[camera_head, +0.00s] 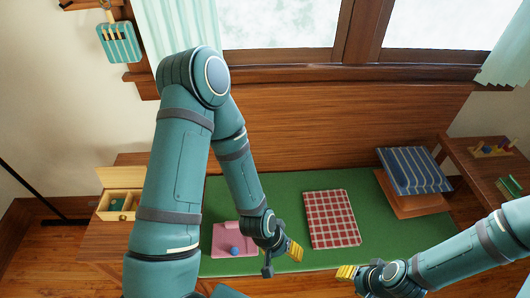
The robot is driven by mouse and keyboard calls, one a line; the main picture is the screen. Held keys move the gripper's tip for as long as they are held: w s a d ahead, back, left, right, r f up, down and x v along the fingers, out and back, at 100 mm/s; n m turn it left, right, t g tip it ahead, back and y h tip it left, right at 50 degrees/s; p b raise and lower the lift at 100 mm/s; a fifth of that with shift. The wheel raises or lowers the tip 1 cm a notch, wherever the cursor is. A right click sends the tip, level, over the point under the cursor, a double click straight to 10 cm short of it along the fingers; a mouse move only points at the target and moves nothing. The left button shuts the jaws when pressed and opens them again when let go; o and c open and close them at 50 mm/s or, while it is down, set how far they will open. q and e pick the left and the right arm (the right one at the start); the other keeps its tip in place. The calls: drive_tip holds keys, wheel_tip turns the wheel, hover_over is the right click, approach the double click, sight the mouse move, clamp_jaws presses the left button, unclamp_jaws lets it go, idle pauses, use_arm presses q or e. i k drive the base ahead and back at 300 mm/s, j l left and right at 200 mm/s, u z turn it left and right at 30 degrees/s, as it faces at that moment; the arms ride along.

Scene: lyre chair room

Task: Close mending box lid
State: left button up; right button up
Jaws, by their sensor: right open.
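A light wooden box (102,214) stands on a wooden surface at the left, and I take it to be the mending box. Its pale lid (123,176) stands raised at the back, so the box is open. Small green and other items show in its compartments. My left arm hides the area just right of the box. My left gripper (290,250) is over the front of the green bench, well right of the box; its finger gap is not clear. My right gripper (350,272) is open at the front edge of the bench, far from the box.
The green bench top (284,196) holds a pink cloth or board (222,238) with a blue ball (235,251), a red checked cloth (331,218), and a striped blue cushion (414,171). A side shelf (462,157) at right carries small items. A striped pouch (119,42) hangs upper left.

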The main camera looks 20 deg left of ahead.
sight(131, 177)
drive_tip(key=u, duration=2.1)
